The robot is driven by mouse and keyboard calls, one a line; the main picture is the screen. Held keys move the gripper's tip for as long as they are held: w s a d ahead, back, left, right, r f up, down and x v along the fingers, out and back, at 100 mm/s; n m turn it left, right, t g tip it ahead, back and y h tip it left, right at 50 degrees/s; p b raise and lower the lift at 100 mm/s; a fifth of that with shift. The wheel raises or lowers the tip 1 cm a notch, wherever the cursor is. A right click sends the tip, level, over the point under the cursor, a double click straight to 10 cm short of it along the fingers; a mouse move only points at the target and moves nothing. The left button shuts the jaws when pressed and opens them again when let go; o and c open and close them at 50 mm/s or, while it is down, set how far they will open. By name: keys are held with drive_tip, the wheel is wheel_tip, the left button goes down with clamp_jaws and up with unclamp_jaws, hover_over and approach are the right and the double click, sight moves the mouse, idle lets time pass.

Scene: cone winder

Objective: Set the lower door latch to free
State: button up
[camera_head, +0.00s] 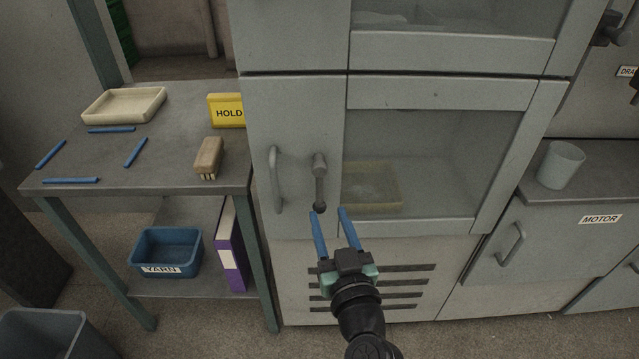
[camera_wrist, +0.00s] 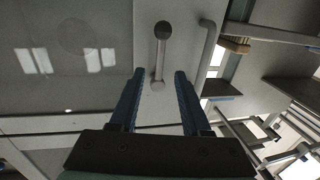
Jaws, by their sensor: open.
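The lower door latch (camera_head: 319,180) is a dark grey lever on the lower cabinet door (camera_head: 292,120), just right of the upright door handle (camera_head: 275,180). Its lever hangs straight down from its mount. My gripper (camera_head: 327,212) is open and empty, its two blue fingers in front of the door near the lever's lower end. In the wrist view the latch (camera_wrist: 160,60) shows upright with a dark round end at the top, and its nearer part lies between the open fingers (camera_wrist: 159,72). I cannot tell whether they touch it.
A side table (camera_head: 185,165) at left holds a cream tray (camera_head: 125,118), several blue sticks, a brush (camera_head: 209,158) and a yellow HOLD sign (camera_head: 226,110). A blue YARN bin (camera_head: 167,250) and a purple binder (camera_head: 230,250) sit below. A cup (camera_head: 560,165) stands at right.

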sight(320, 193)
drive_tip(key=w, duration=0.2)
drive_tip(key=w+a, duration=0.1)
drive_tip(key=w, duration=0.5)
drive_tip(key=shift+a+p, duration=0.3)
drive_tip(key=shift+p, duration=0.1)
clamp_jaws()
idle(1.0)
